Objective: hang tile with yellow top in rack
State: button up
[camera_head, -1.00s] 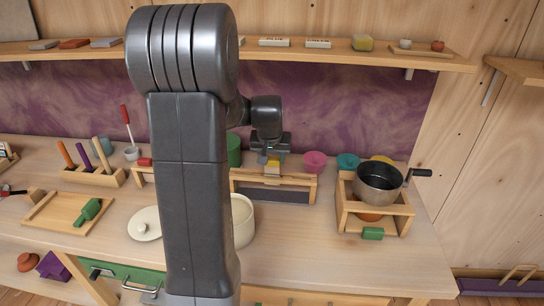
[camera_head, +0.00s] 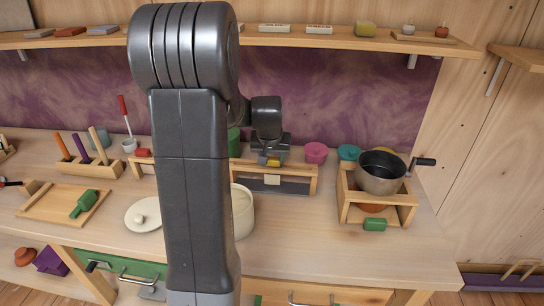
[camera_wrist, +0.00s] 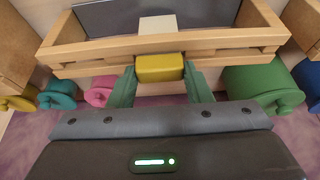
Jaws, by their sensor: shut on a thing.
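The tile's yellow top (camera_wrist: 160,67) is between the two green fingers of my gripper (camera_wrist: 161,78), which is shut on it. In the head view my gripper (camera_head: 270,155) is over the middle of the wooden rack (camera_head: 303,182), with a little of the yellow top (camera_head: 274,162) showing under it. The tile's pale body (camera_head: 272,179) shows below the rack's top rail, against the dark panel. In the wrist view the yellow top is at the rails of the rack (camera_wrist: 90,50), and I cannot tell whether it rests on them.
Pink (camera_head: 316,153) and teal (camera_head: 349,153) cups stand behind and right of the rack. A dark pot (camera_head: 381,172) sits on a wooden stand to the right. A cream pot (camera_head: 242,212) stands in front, partly hidden by my arm. A shelf (camera_head: 350,42) runs above.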

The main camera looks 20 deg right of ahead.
jog(key=o, duration=0.9)
jog(key=v, duration=1.4)
jog(key=shift+f, duration=0.15)
jog(key=x, duration=1.3)
jog(key=shift+w+d+f, duration=0.15)
jog(key=shift+f, duration=0.2)
jog(key=shift+r, duration=0.25)
